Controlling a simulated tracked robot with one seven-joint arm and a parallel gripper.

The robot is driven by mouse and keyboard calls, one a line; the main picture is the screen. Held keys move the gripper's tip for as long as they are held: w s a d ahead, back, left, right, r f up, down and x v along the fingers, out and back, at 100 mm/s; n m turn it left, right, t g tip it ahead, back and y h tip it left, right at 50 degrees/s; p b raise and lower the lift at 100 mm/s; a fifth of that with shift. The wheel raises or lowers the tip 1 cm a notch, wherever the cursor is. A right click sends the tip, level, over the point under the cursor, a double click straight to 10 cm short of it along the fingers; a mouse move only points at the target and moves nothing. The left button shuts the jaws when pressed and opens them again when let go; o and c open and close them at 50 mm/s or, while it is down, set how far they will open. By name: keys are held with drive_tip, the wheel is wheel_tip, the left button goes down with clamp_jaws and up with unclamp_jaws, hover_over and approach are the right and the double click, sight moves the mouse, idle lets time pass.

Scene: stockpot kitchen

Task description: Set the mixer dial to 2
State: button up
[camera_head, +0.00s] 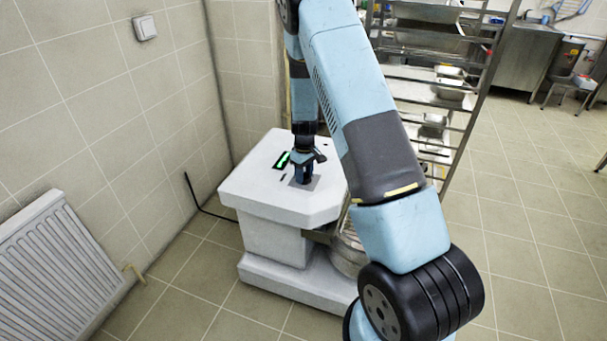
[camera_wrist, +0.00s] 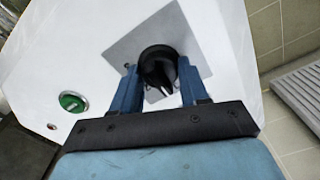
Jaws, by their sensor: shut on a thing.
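The white mixer (camera_head: 262,191) stands in the corner against the tiled wall. Its black dial (camera_wrist: 158,68) sits on a grey square plate (camera_wrist: 185,38) on the top face, and a light pointer mark shows on the dial. My gripper (camera_wrist: 158,76) is shut on the dial, with one blue finger on each side. The numbers around the dial are too small or hidden to read.
A green round switch (camera_wrist: 72,101) is on the mixer face beside the plate. A metal rack (camera_head: 455,110) stands right behind the mixer, a radiator (camera_head: 55,265) at left.

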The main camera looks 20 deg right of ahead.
drive_tip(key=shift+c, duration=0.7)
drive_tip(key=shift+m, duration=0.3)
drive_tip(key=m, duration=0.5)
drive_tip(key=shift+w+m, duration=0.1)
drive_tip(key=shift+m, duration=0.2)
drive_tip(key=m, duration=0.5)
drive_tip(key=shift+m, duration=0.3)
drive_tip(key=o, duration=1.1)
drive_tip(key=shift+c, duration=0.2)
drive_tip(key=shift+r, duration=0.15)
